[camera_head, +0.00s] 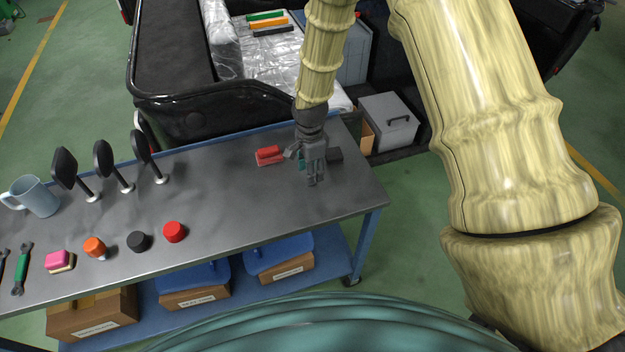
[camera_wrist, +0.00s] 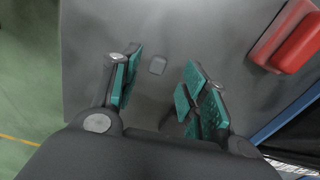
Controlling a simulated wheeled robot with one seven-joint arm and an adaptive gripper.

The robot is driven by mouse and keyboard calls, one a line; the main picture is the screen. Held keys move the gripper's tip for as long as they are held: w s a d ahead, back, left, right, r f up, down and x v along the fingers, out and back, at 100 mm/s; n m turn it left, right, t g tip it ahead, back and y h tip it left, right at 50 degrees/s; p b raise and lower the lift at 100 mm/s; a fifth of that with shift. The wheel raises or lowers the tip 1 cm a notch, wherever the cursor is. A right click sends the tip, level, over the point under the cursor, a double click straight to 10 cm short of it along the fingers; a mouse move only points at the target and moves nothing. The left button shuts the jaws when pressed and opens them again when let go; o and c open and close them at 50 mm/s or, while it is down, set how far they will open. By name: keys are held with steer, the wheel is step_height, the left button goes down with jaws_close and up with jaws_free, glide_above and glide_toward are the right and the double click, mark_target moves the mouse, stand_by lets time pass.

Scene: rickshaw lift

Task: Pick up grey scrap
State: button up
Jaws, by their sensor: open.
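The grey scrap (camera_wrist: 158,65) is a small, flat grey piece lying on the dark grey workbench top (camera_wrist: 215,25). In the wrist view it shows in the gap between my fingers, beyond the fingertips and apart from them. My gripper (camera_wrist: 158,88) is open and empty, with teal finger pads. In the head view my gripper (camera_head: 314,180) points down over the right end of the workbench (camera_head: 235,205). I cannot make out the scrap in the head view; it blends with the bench or is hidden by the gripper.
A red tool (camera_head: 269,156) lies just left of my gripper. A dark patch (camera_head: 335,155) shows at its right; I cannot tell what it is. Round caps, sponges and a mug (camera_head: 36,197) stand further left. A vehicle with a silver-lined bed (camera_head: 240,60) stands behind the bench.

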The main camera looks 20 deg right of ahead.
steer(key=shift+f+p, duration=0.7)
steer(key=shift+f, duration=1.2)
steer(key=c, duration=0.7)
